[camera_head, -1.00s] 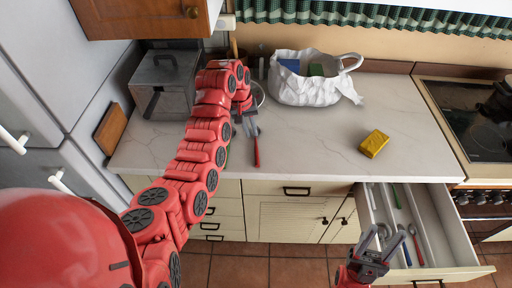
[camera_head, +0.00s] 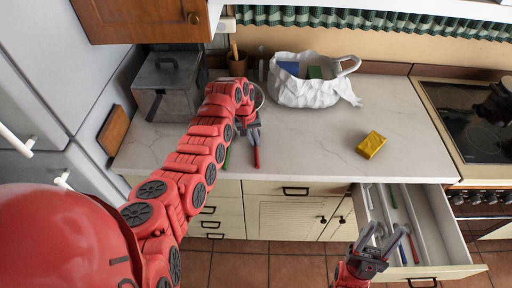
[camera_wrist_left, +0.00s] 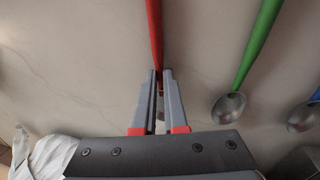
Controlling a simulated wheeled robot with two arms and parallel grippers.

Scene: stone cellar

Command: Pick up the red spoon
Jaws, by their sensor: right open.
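The red spoon (camera_head: 257,157) lies on the pale worktop with its handle toward the front edge. In the left wrist view its red handle (camera_wrist_left: 154,35) runs up from between the fingertips; its lower end is hidden by the gripper. My left gripper (camera_head: 250,127) is over the spoon, and its fingers (camera_wrist_left: 160,78) stand close together on either side of it. Whether they grip the spoon or only surround it is unclear. My right gripper (camera_head: 378,240) is open and empty in front of the open drawer.
A green-handled spoon (camera_wrist_left: 258,45) lies beside the red one, with another spoon bowl (camera_wrist_left: 303,117) at the picture's edge. A white bag (camera_head: 305,93), yellow sponge (camera_head: 371,145) and grey metal box (camera_head: 165,88) stand on the worktop (camera_head: 310,150). An open drawer (camera_head: 450,235) holds several utensils.

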